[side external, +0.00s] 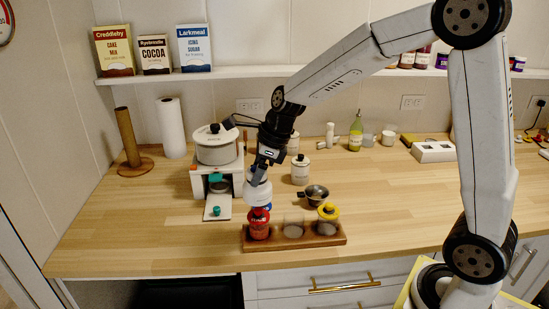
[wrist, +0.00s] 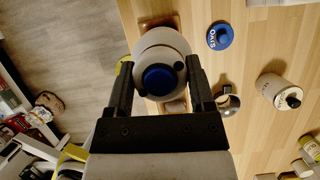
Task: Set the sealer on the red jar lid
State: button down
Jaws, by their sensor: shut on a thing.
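My gripper (side external: 262,172) points down over the left end of the wooden rack. It is shut on the sealer (side external: 257,191), a white round body with a blue knob (wrist: 158,79) between the fingers in the wrist view. The red jar (side external: 260,226) stands upright in the rack's left place, directly below the sealer. Its red lid (side external: 258,211) is at or very near the sealer's underside; I cannot tell whether they touch. In the wrist view the sealer hides the red lid. The wooden rack (side external: 285,244) also holds a clear jar (side external: 293,227) and a yellow-lidded jar (side external: 327,220).
A white stand (side external: 200,183) bears a white pot (side external: 216,152) at the left. A round blue thing (wrist: 220,36) lies near the sealer. The counter's left front is clear.

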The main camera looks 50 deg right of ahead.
jog(key=shift+f, duration=2.55)
jog(key=shift+f, duration=0.85)
dwell(1.2)
grip_release()
jog(key=shift+r, duration=3.5)
jog(key=shift+s, duration=0.1)
